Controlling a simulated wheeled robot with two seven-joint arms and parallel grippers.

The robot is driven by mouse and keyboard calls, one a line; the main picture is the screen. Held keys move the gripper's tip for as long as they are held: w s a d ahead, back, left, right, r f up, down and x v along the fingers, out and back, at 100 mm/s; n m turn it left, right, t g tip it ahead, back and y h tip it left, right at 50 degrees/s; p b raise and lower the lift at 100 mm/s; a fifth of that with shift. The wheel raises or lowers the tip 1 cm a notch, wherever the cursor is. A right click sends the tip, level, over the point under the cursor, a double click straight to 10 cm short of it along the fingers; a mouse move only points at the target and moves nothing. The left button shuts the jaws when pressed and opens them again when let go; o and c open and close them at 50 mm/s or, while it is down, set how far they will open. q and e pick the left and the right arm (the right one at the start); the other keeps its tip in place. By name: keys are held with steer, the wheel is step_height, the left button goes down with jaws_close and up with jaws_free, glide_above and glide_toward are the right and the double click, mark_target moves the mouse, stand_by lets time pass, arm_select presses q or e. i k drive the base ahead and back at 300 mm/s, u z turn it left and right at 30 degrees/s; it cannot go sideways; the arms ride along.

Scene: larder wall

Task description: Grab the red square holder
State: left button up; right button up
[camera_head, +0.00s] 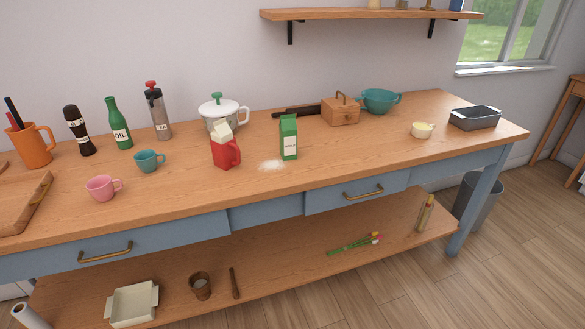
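A red square holder (221,154) stands upright near the middle of the table top. It has a handle on its right side, and a pale carton-like top (221,131) sticks up out of it. A patch of white powder (272,165) lies on the table to its right. A green carton (289,138) stands just beyond the powder. Neither of my grippers shows in the head view.
The wooden table (330,176) has a teal cup (149,161) and pink cup (103,187) left of the holder. A white lidded pot (223,110) stands behind it. The table's front edge before the holder is clear. A wall shelf (370,15) hangs above.

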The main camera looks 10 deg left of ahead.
mark_target(227, 155)
steer(key=z, duration=0.3)
steer(key=k, duration=0.5)
steer(key=z, duration=0.65)
steer(key=i, duration=1.85)
steer(key=u, duration=1.6)
steer(key=i, duration=0.9)
steer(key=u, duration=1)
